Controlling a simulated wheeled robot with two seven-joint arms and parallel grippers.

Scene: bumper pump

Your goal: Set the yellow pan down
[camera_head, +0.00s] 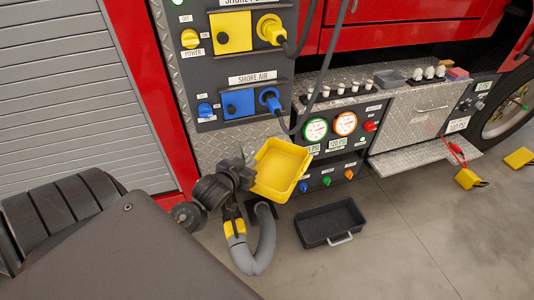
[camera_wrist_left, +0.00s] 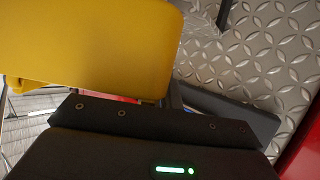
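The yellow pan (camera_head: 278,168) is an open, shallow rectangular tray in front of the truck's lower panel, tilted so its inside faces the head camera. It appears held off the floor. My left gripper (camera_head: 248,172) is at the pan's left edge and appears shut on it; the fingertips are mostly hidden. In the left wrist view the pan (camera_wrist_left: 90,45) fills the upper left, very close to the dark gripper body. My right gripper is in neither view.
A black tray (camera_head: 312,228) with a handle sits on the floor below and right of the pan. Gauges (camera_head: 316,130) and knobs are behind. Yellow blocks (camera_head: 467,179) lie at right. The floor at lower right is clear.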

